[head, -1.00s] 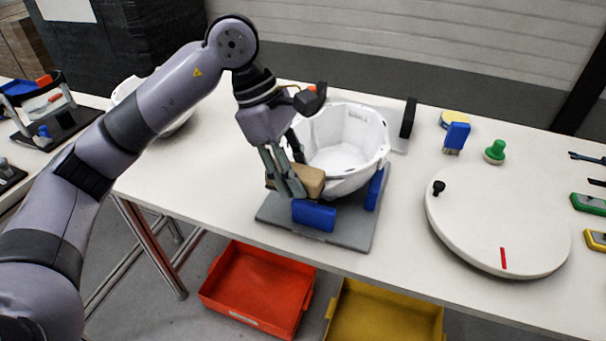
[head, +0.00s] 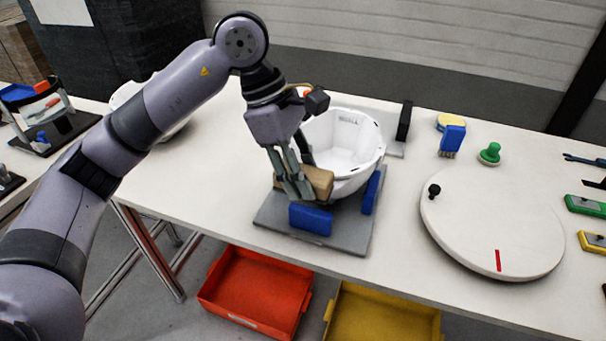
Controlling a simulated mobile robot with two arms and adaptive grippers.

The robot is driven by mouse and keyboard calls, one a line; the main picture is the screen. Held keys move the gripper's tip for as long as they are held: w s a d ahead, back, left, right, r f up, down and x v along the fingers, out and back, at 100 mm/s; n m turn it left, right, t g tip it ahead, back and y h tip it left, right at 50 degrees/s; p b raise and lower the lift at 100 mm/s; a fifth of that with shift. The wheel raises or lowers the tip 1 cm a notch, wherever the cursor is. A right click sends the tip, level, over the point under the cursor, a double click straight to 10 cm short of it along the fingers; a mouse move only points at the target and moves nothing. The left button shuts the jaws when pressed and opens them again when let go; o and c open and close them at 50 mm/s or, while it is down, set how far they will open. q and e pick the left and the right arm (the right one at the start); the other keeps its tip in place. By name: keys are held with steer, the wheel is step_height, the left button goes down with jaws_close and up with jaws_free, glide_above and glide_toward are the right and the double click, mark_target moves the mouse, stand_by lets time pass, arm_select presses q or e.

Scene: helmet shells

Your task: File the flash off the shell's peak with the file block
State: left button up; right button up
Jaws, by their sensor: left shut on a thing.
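The white helmet shell (head: 352,142) sits open side up in a grey fixture (head: 347,238) with blue pads (head: 311,219) at its front and right. My left gripper (head: 298,190) is shut on the tan file block (head: 319,182). The block lies against the near left edge of the shell, just above the front blue pad; whether it touches the shell is hard to tell. The gripper fingers hide part of the block and the shell's left side. My right gripper is out of view.
A white turntable (head: 493,226) with a black knob and red mark lies at right. A blue brush (head: 452,140) and a green-handled tool (head: 490,153) stand behind it. Another white shell (head: 126,92) is behind my left arm. Red (head: 257,291) and yellow (head: 381,318) bins sit below the table.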

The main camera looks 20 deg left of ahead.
mark_target(310, 173)
arm_select(q)
step_height(310, 173, up, 3)
steer(key=shift+r+p, duration=0.15)
steer(key=shift+p, duration=0.7)
step_height(310, 173, up, 2)
steer(key=shift+r+p, duration=0.2)
steer(key=shift+p, duration=0.6)
steer(key=shift+r, duration=0.35)
steer(key=shift+f, duration=0.1)
